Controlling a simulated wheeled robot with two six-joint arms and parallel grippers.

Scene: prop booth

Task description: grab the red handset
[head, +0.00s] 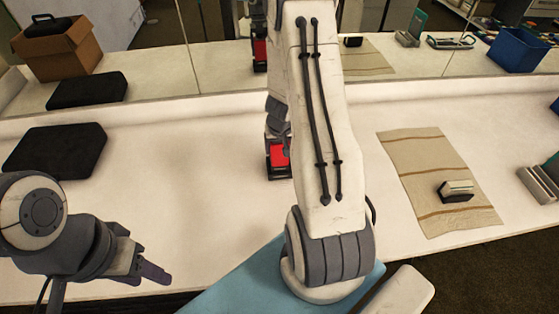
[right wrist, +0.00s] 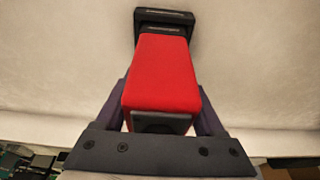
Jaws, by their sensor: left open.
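The red handset (head: 279,157) has dark ends and is at the middle of the white counter, partly hidden behind my right arm in the head view. In the right wrist view the handset (right wrist: 160,75) lies lengthwise between the two dark fingers of my right gripper (right wrist: 162,108), one on each side. The fingers are close to its sides; I cannot tell whether they press on it. My left gripper (head: 150,272) is open and empty at the lower left of the head view, well apart from the handset.
A black pad (head: 55,150) lies on the left of the counter (head: 180,150). A striped beige cloth (head: 425,165) with a small dark block with a light top (head: 456,191) lies to the right. A grey item (head: 538,185) is at the far right. A mirror behind reflects the counter.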

